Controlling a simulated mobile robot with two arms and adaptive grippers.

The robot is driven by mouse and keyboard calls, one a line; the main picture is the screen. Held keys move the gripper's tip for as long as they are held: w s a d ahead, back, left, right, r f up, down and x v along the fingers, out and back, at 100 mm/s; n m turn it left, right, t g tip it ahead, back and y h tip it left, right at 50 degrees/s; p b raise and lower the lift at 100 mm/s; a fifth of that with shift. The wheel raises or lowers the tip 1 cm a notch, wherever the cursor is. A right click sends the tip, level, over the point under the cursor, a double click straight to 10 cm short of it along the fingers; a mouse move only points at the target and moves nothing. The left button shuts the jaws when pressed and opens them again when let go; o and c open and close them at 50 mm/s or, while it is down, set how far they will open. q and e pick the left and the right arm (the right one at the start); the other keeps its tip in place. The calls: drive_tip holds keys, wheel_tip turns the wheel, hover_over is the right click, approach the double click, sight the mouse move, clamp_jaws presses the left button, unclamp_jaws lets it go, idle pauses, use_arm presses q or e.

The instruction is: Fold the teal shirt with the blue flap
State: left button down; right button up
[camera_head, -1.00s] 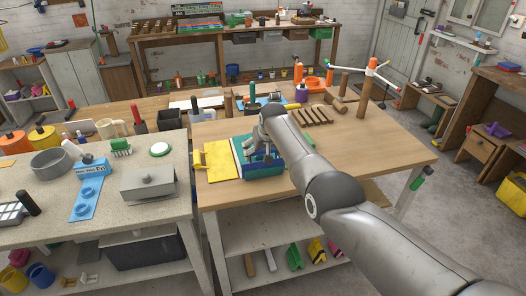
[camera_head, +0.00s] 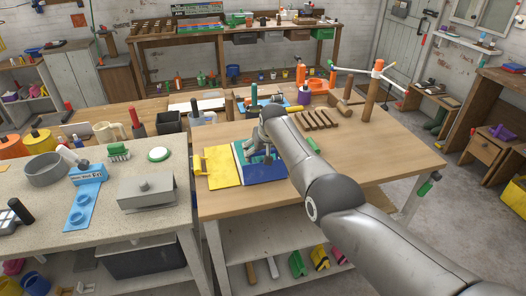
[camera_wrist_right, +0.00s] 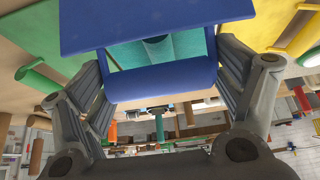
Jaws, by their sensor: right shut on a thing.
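The blue flap (camera_head: 264,175) lies at the left part of the wooden table, beside a yellow panel (camera_head: 222,167). In the right wrist view the flap's blue panel (camera_wrist_right: 150,25) and its blue grip bar (camera_wrist_right: 160,82) are close up, with teal cloth (camera_wrist_right: 185,45) showing through the gap between them. My right gripper (camera_head: 266,158) is over the flap, and its fingers (camera_wrist_right: 160,75) are shut on the blue bar. Most of the teal shirt is hidden by the flap, the gripper and the arm. My left gripper is not in view.
The wooden table (camera_head: 350,155) is clear to the right of my arm. Wooden slats (camera_head: 318,119) and a peg stand (camera_head: 372,92) are at its back. A stone-topped counter (camera_head: 125,195) with a grey lidded box (camera_head: 146,190) stands at the left.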

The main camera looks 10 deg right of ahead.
drive_tip(key=shift+f, duration=0.1)
drive_tip(key=o, duration=1.2)
drive_tip(key=shift+o, duration=0.3)
drive_tip(key=shift+w+f, duration=0.15)
drive_tip(key=shift+w, duration=0.05)
drive_tip(key=shift+s+r, duration=0.2)
drive_tip(key=shift+r, duration=0.1)
drive_tip(key=v, duration=1.1)
drive_tip(key=shift+s+r, duration=0.15)
